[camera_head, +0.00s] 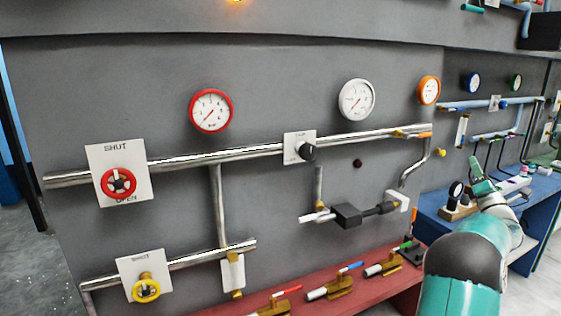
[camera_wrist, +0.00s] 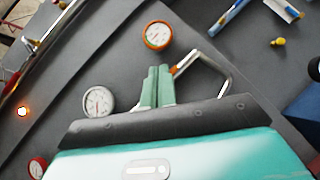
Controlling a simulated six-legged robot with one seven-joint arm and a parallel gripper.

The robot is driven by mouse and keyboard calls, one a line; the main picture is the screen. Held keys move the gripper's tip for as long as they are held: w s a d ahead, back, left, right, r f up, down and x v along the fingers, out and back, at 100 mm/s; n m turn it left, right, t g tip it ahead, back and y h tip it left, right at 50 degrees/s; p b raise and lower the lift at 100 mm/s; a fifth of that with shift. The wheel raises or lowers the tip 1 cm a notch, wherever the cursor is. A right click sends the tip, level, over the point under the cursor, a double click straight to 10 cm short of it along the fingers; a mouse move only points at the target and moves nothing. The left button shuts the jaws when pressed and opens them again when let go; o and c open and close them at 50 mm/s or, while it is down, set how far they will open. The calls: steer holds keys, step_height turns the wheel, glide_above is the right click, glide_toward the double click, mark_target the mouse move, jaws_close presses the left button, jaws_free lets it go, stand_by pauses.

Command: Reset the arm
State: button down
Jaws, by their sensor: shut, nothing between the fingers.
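My gripper (camera_wrist: 157,76) shows in the wrist view as two green fingers side by side, closed against each other with nothing between them. In the head view my teal and grey arm rises from the lower right. My gripper (camera_head: 477,170) is at its upper end, in front of the blue bench and pointing toward the wall. It appears apart from the wall and its fittings.
A grey wall carries a red wheel (camera_head: 118,181), a yellow wheel (camera_head: 146,291), silver pipes and several gauges, including a white one (camera_head: 357,99). A red bench (camera_head: 335,300) holds lever valves. A blue bench (camera_head: 540,190) stands right, with small items near my gripper.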

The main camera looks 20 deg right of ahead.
steer(key=w+a+r+m+g+h, duration=0.2)
steer(key=a+r+m+g, duration=0.1)
steer(key=a+m, duration=0.35)
steer(key=w+a+r+m+g+h, duration=0.2)
steer(key=a+m+g, duration=0.2)
steer(key=a+m, duration=0.3)
steer(key=s+a+f+m+g+y, duration=0.1)
steer(key=a+f+m+g+y, duration=0.15)
steer(key=a, duration=0.85)
steer(key=s+a+f+m+g+y, duration=0.1)
steer(key=a+f+m+y, duration=0.25)
steer(key=a, duration=0.75)
steer(key=s+a+f+m+g+y, duration=0.2)
steer(key=s+a+f, duration=0.5)
steer(key=s+a, duration=0.4)
steer(key=s+a+f+m+g+y, duration=0.2)
steer(key=s+a+f+g+y, duration=0.2)
steer(key=s+a+f, duration=0.3)
steer(key=s+a+g, duration=0.1)
steer(key=s+a, duration=0.4)
steer(key=a, duration=0.4)
steer(key=shift+a+f, duration=0.2)
